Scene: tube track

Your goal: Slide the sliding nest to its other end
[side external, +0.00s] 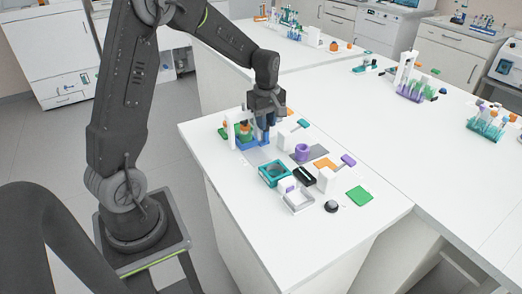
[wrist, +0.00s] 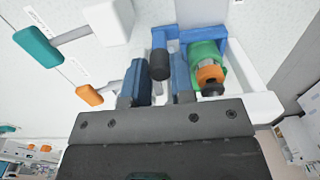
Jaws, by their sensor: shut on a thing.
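The sliding nest looks to be the blue frame (wrist: 205,45) in the wrist view, with a dark upright post (wrist: 160,64) at its left. It shows in the side view as a blue base (side external: 252,145) below my gripper. A green round piece (wrist: 203,52) with an orange and dark part (wrist: 210,76) sits in the frame's right part. My gripper (wrist: 160,85) has its two blue-grey fingers on either side of the dark post. In the side view my gripper (side external: 264,135) points down at the nest. The fingers hide part of the post and frame.
A white wall (wrist: 258,88) runs beside the nest. A teal open box (side external: 273,174), a purple ring piece (side external: 302,151), a white frame (side external: 298,202), a green pad (side external: 359,196) and a black knob (side external: 331,206) stand nearby. The table's front right is clear.

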